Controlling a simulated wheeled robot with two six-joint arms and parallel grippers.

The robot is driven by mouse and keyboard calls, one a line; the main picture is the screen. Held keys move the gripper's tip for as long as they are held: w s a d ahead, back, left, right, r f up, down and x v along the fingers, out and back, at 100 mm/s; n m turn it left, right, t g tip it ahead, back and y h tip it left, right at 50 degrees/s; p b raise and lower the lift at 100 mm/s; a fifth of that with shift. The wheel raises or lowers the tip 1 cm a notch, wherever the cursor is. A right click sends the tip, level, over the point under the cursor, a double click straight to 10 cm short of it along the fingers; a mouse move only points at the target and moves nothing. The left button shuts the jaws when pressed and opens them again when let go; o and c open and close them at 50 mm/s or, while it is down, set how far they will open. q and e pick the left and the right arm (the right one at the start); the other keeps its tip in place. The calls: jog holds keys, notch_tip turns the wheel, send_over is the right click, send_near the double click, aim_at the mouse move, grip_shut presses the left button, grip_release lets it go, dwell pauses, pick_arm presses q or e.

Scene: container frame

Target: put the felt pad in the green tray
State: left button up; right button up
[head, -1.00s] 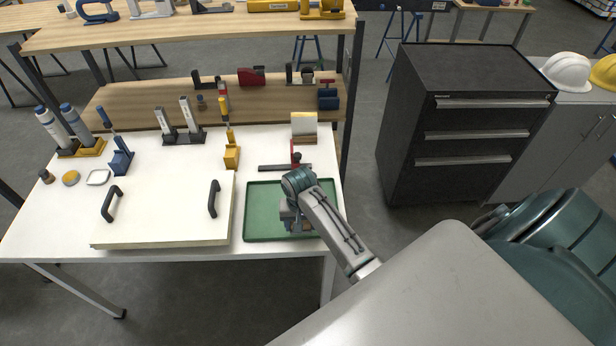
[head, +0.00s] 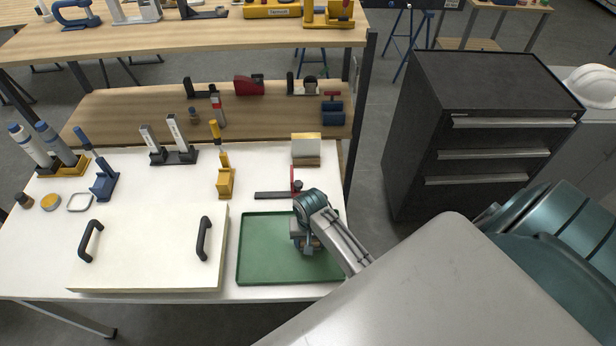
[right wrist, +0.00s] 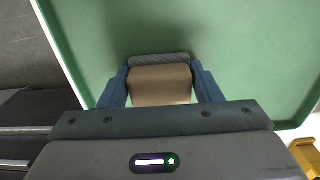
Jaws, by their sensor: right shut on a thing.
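The green tray (head: 262,262) lies on the white table to the right of the white board. It fills most of the right wrist view (right wrist: 245,45). My right gripper (head: 308,247) is over the right part of the tray, pointing down. In the right wrist view its blue fingers (right wrist: 161,82) are shut on a tan block with a grey ribbed layer along its far side, which I take as the felt pad (right wrist: 160,86). The pad is over the tray floor; I cannot tell whether it touches it. My left gripper is not in view.
A white board (head: 150,250) with two black handles lies left of the tray. A yellow-based holder (head: 226,182), a dark clamp (head: 275,195) and a cream block on a wooden base (head: 306,150) stand behind it. A black drawer cabinet (head: 480,140) stands right.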

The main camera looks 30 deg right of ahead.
jog(key=o, duration=0.9)
jog(key=shift+s+d, duration=0.1)
jog(key=shift+c, duration=0.2)
jog(key=shift+o, duration=0.4)
jog(key=shift+s+r, duration=0.15)
jog(key=shift+s, duration=0.1)
jog(key=shift+w+r, duration=0.25)
notch_tip(320, 180, up, 8)
jog(key=b, duration=0.3)
jog(key=shift+s, duration=0.1)
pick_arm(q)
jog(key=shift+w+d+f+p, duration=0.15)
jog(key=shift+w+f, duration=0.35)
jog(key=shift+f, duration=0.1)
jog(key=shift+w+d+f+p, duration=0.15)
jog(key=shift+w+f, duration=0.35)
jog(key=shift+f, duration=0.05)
pick_arm(e)
notch_tip(320, 180, up, 4)
jog(key=shift+f, duration=0.2)
